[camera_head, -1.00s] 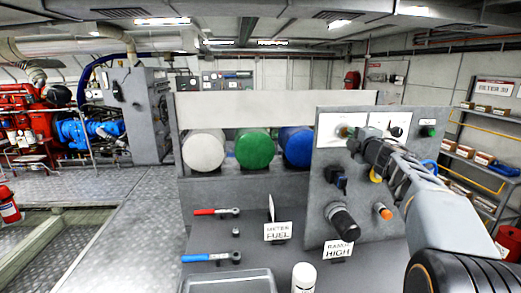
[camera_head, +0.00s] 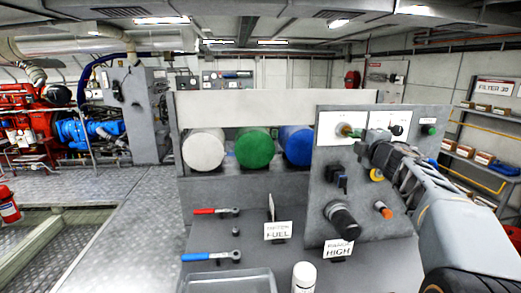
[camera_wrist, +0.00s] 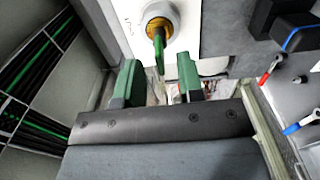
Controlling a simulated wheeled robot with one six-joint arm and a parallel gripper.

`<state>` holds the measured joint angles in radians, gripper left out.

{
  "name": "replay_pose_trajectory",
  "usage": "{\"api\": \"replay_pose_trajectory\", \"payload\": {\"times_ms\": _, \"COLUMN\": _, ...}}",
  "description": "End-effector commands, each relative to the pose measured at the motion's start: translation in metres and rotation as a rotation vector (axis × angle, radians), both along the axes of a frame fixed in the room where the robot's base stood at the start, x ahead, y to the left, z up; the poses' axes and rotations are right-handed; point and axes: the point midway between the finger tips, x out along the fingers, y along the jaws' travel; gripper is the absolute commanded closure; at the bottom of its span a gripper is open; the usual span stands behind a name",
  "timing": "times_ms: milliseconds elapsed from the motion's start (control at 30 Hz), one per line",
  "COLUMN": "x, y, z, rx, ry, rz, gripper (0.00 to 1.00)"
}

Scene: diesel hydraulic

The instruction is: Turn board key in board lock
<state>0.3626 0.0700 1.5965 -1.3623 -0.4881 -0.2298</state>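The board lock (camera_head: 343,130) is a round brass-coloured fitting on a white plate at the upper left of the grey panel. It also shows at the top of the wrist view (camera_wrist: 161,22). The board key (camera_wrist: 159,52) is green and sits in the lock, pointing down in the wrist view. It shows small in the head view (camera_head: 357,133). My gripper (camera_wrist: 160,78) is open, with its two green fingers apart. The key's free end appears in line with the gap between them; I cannot tell the exact depth. In the head view my gripper (camera_head: 369,145) is just right of the lock.
The panel carries a black knob (camera_head: 341,217), a dark blue-black switch (camera_head: 341,180), an orange button (camera_head: 383,210) and a yellow-ringed control (camera_head: 376,175).

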Motion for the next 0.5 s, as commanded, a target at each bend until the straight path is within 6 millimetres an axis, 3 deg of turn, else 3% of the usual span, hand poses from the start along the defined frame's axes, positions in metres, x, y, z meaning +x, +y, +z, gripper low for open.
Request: {"api": "replay_pose_trajectory", "payload": {"times_ms": 500, "x": 0.024, "y": 0.003, "z": 0.002, "rx": 0.0, "ry": 0.0, "rz": 0.001, "gripper": 0.65}}
